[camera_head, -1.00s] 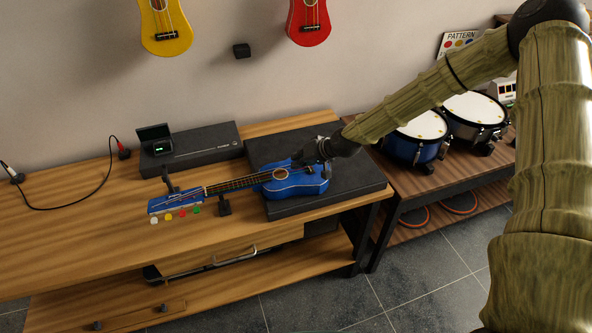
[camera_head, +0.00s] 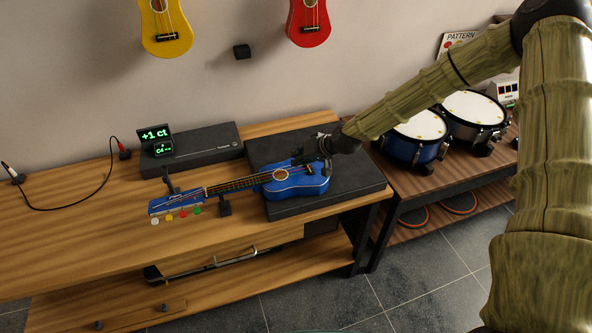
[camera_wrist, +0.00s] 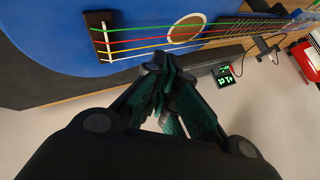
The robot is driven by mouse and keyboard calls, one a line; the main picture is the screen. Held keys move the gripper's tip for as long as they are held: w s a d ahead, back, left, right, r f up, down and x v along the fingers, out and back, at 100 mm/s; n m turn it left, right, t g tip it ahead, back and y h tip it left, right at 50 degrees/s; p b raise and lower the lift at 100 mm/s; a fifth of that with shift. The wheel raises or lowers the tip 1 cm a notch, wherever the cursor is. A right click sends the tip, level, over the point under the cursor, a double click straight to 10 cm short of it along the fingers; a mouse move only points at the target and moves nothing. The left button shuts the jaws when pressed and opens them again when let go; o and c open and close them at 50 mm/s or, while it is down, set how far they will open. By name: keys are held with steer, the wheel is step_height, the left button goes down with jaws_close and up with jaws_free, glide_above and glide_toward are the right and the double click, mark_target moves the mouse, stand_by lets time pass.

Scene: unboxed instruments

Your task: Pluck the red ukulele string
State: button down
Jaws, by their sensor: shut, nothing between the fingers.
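The blue ukulele (camera_head: 312,181) lies on a black pad on the bench, its neck pointing left. In the wrist view its green, red, yellow and white strings run from the bridge (camera_wrist: 102,42) past the sound hole; the red string (camera_wrist: 140,40) is between the green and yellow ones. My gripper (camera_head: 300,157) is shut and empty at the wall side of the body. In the wrist view its fingertips (camera_wrist: 163,65) appear just beside the white string, with the yellow string between that and the red one. Their height above the strings is unclear.
A small display (camera_head: 155,138) reads "+1 ct" in green on a black case (camera_head: 205,147) behind the neck. Stands support the neck. Drums (camera_head: 418,135) are on the right; yellow (camera_head: 165,28) and red (camera_head: 309,22) ukuleles hang above.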

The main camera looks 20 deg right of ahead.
mark_target(298, 171)
step_height(298, 171, up, 5)
steer(key=shift+f+p, duration=0.1)
steer(key=shift+p, duration=1.1)
